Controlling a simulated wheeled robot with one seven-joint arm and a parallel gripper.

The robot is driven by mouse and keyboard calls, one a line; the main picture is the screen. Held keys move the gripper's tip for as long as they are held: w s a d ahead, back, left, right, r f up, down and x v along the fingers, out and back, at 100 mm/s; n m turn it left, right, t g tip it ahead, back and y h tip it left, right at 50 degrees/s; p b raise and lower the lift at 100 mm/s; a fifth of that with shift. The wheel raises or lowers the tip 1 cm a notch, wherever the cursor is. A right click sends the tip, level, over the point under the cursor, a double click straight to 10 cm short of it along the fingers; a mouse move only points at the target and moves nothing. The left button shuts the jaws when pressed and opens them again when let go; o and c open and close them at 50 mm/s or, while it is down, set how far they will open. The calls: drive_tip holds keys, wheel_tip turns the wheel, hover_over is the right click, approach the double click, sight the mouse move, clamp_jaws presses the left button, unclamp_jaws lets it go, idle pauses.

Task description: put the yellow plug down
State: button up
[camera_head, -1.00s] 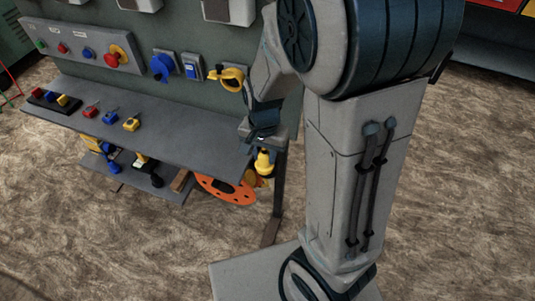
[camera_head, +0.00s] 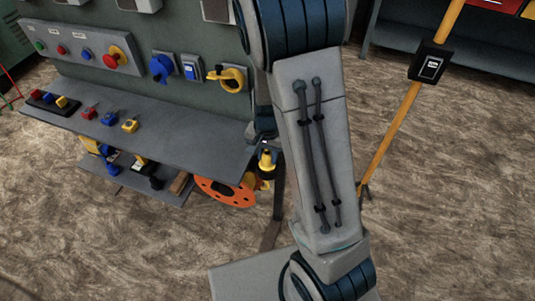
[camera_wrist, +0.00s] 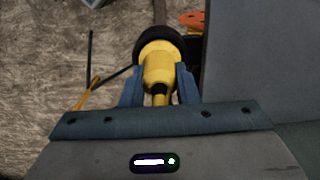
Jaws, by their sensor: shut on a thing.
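The yellow plug (camera_wrist: 160,68) with a black collar is between the two blue fingers of my gripper (camera_wrist: 158,88) in the wrist view, and the fingers are shut on it. In the head view the plug (camera_head: 266,160) hangs just off the right end of the grey shelf (camera_head: 150,125). My gripper (camera_head: 264,140) is partly hidden by my arm there. The shelf edge lies to the right of the plug in the wrist view (camera_wrist: 255,65).
Several small coloured parts, including a yellow padlock-like piece (camera_head: 130,125), lie on the shelf. A panel with a red button (camera_head: 115,55) and a yellow socket (camera_head: 230,78) stands behind. An orange disc (camera_head: 222,192) is below. The shelf's right part is clear.

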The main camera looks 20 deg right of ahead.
sight(267, 152)
drive_tip(key=o, duration=0.9)
drive_tip(key=shift+r, duration=0.1)
wheel_tip(267, 152, up, 12)
drive_tip(key=p, duration=0.1)
drive_tip(key=s+r+n+t, duration=0.1)
drive_tip(key=s+r+n, duration=0.1)
drive_tip(key=s+r, duration=0.1)
drive_tip(key=s+r+n+t, duration=0.1)
drive_tip(key=s+r+n, duration=0.1)
drive_tip(key=s, duration=0.4)
drive_tip(key=s+r+n, duration=0.3)
drive_tip(key=s+r, duration=0.1)
drive_tip(key=shift+s+t, duration=0.35)
drive_tip(key=shift+t, duration=0.05)
